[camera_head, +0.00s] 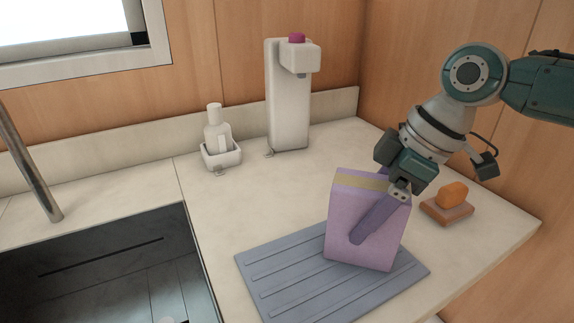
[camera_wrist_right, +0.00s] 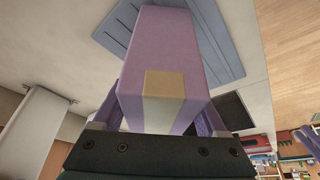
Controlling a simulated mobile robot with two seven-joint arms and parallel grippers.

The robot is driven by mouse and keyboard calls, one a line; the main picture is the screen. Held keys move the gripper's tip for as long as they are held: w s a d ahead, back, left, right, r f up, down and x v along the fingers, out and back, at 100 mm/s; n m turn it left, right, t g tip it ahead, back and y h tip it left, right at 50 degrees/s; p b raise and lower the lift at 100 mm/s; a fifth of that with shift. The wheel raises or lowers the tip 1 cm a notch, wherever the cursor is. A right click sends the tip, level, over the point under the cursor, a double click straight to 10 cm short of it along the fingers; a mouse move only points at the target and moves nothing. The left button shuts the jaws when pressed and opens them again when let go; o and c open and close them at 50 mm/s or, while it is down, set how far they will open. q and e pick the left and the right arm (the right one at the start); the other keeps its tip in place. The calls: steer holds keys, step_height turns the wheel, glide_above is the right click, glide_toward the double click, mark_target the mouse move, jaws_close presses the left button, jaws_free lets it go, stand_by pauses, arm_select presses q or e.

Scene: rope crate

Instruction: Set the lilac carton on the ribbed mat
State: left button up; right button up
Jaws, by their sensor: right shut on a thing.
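The lilac carton (camera_head: 345,215) with a yellowish band across its top stands over the right part of the grey-blue ribbed mat (camera_head: 285,277) in the head view. My right gripper (camera_head: 372,228) is shut on the carton, its purple fingers along the sides. The carton looks slightly tilted; I cannot tell whether its base touches the mat. In the right wrist view the carton (camera_wrist_right: 165,55) sits between the fingers, with part of the mat (camera_wrist_right: 118,28) beyond it. My left gripper is out of view.
A sink (camera_head: 110,265) lies at the left of the mat. An orange block on a brown dish (camera_head: 447,211) sits right of the carton. A white dispenser (camera_head: 285,105) and a bottle in a holder (camera_head: 220,155) stand at the back. The counter between is clear.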

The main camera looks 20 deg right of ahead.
steer(key=shift+f, duration=0.15)
steer(key=o, duration=1.6)
steer(key=shift+c, duration=0.2)
steer(key=v, duration=1)
steer(key=shift+w+p, duration=0.1)
steer(key=shift+p, duration=0.25)
